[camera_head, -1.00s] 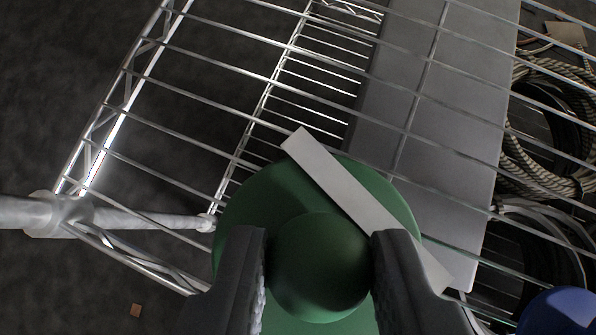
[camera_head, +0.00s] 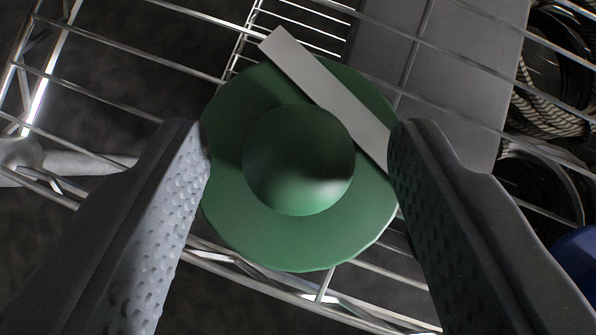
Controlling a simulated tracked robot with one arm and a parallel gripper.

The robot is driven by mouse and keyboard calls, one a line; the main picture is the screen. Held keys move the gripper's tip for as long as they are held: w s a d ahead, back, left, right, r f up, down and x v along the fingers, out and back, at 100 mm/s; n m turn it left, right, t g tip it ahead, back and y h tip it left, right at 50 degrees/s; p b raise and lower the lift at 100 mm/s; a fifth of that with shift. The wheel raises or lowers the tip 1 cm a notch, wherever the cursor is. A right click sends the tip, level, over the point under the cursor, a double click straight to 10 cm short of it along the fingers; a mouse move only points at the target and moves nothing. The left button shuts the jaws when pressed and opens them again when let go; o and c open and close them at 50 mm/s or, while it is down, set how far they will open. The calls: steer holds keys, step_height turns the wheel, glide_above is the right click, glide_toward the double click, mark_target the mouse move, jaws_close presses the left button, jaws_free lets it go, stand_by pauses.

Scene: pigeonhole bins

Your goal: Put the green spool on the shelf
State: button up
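The green spool (camera_head: 300,238) sits on the wire shelf (camera_head: 150,57), seen from above, with its round knob toward me and its wide disc below. A flat grey strip (camera_head: 315,80) lies at the spool's upper right edge; I cannot tell if it is part of the spool. My gripper (camera_head: 298,150) is open, with one finger on each side of the spool. Clear gaps show between the fingers and the knob. The underside of the spool is hidden.
A grey flat panel (camera_head: 465,65) lies under the wires at the upper right. Coiled cables (camera_head: 550,95) show at the right, with a blue object (camera_head: 578,260) below them. A metal post joint (camera_head: 18,155) stands at the left. The wires at the upper left are bare.

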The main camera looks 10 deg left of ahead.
steer(key=shift+r, duration=0.1)
steer(key=p+v, duration=0.2)
steer(key=v, duration=1)
steer(key=shift+p, duration=0.35)
stand_by(0.4)
